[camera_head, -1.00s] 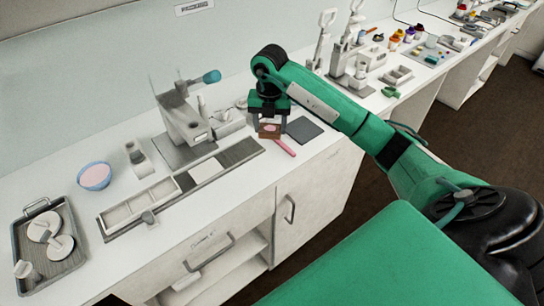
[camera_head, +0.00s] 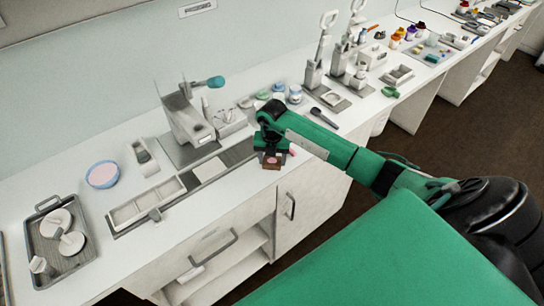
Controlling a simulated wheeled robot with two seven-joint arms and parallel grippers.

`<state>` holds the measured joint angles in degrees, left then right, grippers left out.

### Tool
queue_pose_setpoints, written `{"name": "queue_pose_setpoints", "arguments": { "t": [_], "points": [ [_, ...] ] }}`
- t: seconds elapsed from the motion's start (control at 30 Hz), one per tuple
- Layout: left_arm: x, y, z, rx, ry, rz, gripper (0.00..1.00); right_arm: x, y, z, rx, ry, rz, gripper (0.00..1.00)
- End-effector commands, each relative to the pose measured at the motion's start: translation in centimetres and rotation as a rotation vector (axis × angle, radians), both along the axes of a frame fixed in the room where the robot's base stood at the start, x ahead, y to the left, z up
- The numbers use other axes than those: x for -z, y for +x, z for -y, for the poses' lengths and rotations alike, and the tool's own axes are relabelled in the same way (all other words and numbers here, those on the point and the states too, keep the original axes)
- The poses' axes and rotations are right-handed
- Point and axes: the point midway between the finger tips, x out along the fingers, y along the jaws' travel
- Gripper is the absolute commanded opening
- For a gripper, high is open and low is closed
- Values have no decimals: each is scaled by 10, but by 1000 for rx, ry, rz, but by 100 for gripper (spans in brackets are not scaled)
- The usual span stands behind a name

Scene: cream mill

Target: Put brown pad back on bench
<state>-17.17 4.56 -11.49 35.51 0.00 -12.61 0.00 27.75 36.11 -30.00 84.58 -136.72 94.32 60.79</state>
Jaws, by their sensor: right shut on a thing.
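My right gripper (camera_head: 270,151) comes in from the right and points down near the front edge of the white bench (camera_head: 205,203). It is shut on the brown pad (camera_head: 271,164), a small brown block with a pinkish patch on its face. The pad is below the fingers, at the right end of the dark strip; whether it touches the bench is hard to tell. A bit of a pink tool (camera_head: 292,151) shows just right of the gripper; the rest is hidden. My left gripper is not in view.
A grey machine (camera_head: 184,115) stands behind the gripper. Small jars (camera_head: 278,91) and a dark spoon (camera_head: 324,117) lie behind my arm.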

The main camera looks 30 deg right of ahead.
Motion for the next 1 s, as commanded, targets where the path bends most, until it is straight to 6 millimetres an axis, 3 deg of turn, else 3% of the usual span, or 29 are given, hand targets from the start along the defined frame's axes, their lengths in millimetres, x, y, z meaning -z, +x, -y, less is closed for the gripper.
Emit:
{"name": "queue_pose_setpoints", "arguments": {
  "t": [0.23, 0.27, 0.37, 0.77, 1.0],
  "points": [
    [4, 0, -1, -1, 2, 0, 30, 4, 0, 0, 0, 0, 0, 40],
    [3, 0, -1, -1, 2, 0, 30, 3, 0, 0, 0, 1, 1, 62],
    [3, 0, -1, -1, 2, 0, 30, 3, 0, 0, 1, 1, 1, 80],
    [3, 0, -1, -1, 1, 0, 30, -4, 1, 0, 0, 0, 3, 80],
    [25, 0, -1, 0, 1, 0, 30, -48, 2, 1, -2, -1, 7, 80]
  ]
}}
